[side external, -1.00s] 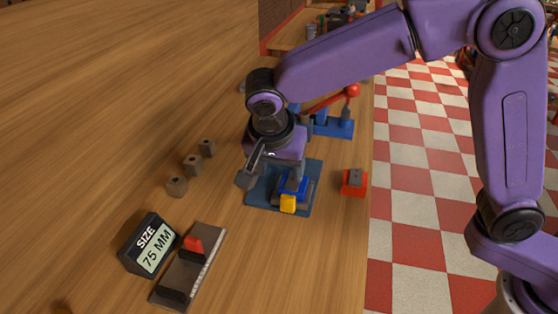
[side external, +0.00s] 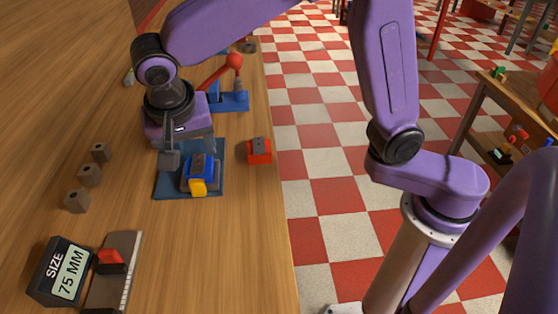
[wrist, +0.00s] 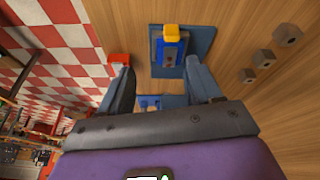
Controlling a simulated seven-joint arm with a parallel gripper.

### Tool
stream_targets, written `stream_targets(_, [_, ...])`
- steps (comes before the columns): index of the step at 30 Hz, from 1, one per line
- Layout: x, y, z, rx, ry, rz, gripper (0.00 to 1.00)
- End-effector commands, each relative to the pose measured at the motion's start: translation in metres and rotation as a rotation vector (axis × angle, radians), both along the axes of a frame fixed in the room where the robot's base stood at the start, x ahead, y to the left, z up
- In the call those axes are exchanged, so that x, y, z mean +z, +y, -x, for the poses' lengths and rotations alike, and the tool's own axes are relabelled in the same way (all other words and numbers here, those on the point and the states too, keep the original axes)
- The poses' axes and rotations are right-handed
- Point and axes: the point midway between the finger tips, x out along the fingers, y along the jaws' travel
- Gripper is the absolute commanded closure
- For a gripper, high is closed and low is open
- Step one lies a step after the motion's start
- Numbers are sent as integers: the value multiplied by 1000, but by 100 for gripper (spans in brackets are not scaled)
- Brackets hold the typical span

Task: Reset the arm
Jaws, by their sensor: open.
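My purple arm reaches over the wooden bench. My gripper (side external: 192,158) hangs above the blue mat (side external: 164,190), close to the blue and yellow device (side external: 199,172) on it. In the wrist view the gripper (wrist: 164,80) has its two grey fingers spread wide, with nothing between them. The blue device (wrist: 170,52) with its yellow end lies beyond the fingertips, on the blue mat (wrist: 203,40).
A red block (side external: 259,151) sits right of the mat. A blue lever press (side external: 232,98) with a red ball stands behind. A "SIZE 75 MM" display (side external: 62,272) and a gauge (side external: 118,270) stand in front.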

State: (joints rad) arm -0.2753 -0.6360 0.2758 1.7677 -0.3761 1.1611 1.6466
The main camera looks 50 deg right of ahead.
Motion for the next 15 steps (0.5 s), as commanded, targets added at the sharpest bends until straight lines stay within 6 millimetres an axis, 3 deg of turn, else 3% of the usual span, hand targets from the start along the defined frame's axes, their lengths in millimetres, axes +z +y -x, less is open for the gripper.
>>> stream_targets(15, [-9, -109, 99, 808, 248, 23, 36])
